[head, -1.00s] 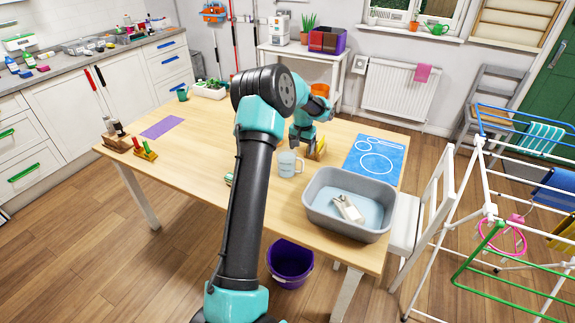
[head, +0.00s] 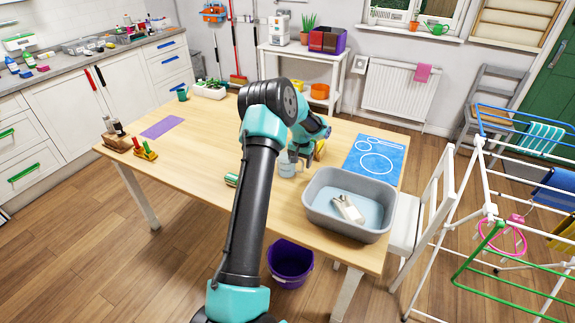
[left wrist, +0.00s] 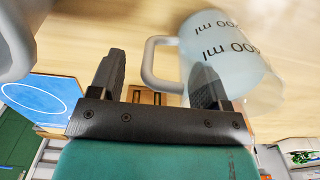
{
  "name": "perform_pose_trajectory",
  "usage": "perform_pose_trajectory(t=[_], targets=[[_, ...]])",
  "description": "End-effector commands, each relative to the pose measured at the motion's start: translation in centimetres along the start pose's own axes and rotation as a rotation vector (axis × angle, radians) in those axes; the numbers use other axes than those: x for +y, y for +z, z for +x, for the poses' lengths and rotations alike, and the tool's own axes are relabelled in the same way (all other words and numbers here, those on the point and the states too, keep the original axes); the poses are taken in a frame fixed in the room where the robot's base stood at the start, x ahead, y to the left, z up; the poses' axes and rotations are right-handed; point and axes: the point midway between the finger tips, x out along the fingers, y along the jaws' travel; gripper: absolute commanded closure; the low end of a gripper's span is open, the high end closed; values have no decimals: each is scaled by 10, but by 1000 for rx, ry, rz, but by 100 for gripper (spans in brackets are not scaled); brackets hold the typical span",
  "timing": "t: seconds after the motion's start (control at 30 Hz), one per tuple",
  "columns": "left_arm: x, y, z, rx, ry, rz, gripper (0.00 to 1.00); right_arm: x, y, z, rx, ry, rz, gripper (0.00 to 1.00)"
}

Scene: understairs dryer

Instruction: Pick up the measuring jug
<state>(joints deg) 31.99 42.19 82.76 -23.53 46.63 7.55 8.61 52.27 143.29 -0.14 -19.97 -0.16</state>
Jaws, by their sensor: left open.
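The measuring jug (head: 286,170) is pale, translucent and upright on the wooden table, left of the grey basin. In the left wrist view the jug (left wrist: 235,62) is large and close, with dark "ml" markings and its handle (left wrist: 152,65) pointing left. My left gripper (head: 299,157) is right at the jug, partly covering its upper right side in the head view. In the left wrist view the left gripper (left wrist: 160,64) is open; the handle shows between its fingers, and the right finger overlaps the jug body. Contact cannot be told. My right gripper is not in view.
The grey basin (head: 312,208) with water and a pale object stands right of the jug. A blue mat (head: 392,150) lies behind it. A yellow item (head: 320,149) is just behind the gripper. A green-ended item (head: 231,180) lies to the left. The table's left middle is clear.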

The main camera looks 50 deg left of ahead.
Motion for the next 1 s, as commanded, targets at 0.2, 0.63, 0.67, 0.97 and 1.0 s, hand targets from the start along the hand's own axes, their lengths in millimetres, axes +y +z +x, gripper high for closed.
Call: perform_pose_trajectory(t=[0.2,0.63,0.67,0.97,1.0], targets=[[0,0,10,0,0,0,30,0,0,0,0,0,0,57],[0,0,9,1,0,0,33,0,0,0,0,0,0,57],[0,0,9,1,0,0,36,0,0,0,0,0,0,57],[0,0,9,1,0,0,65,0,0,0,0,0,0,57],[0,0,9,1,0,0,69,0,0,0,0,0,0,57]])
